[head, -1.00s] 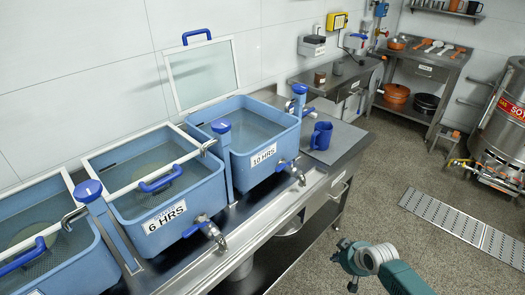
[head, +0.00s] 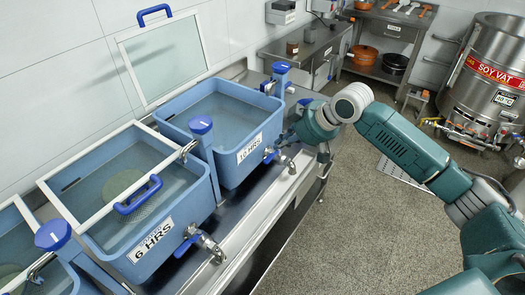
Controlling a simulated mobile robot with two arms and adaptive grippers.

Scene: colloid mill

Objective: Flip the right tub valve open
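The right tub (head: 223,160) is blue, labelled 10 HRS and open, with its lid raised behind it. Its valve (head: 272,155) has a blue handle and a metal spout at the lower front right corner. My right gripper (head: 291,137) is close beside this valve, above and to the right of it. The gripper is small and dark here and partly hidden by my own wrist, so its finger opening and any contact with the handle cannot be told. My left gripper is out of view.
The 6 HRS tub (head: 130,257) with its own blue-handled valve (head: 191,244) stands to the left, under a framed lid. A steel counter edge (head: 250,235) runs along the front. The soy vat (head: 495,80) is at right. Open floor lies in front.

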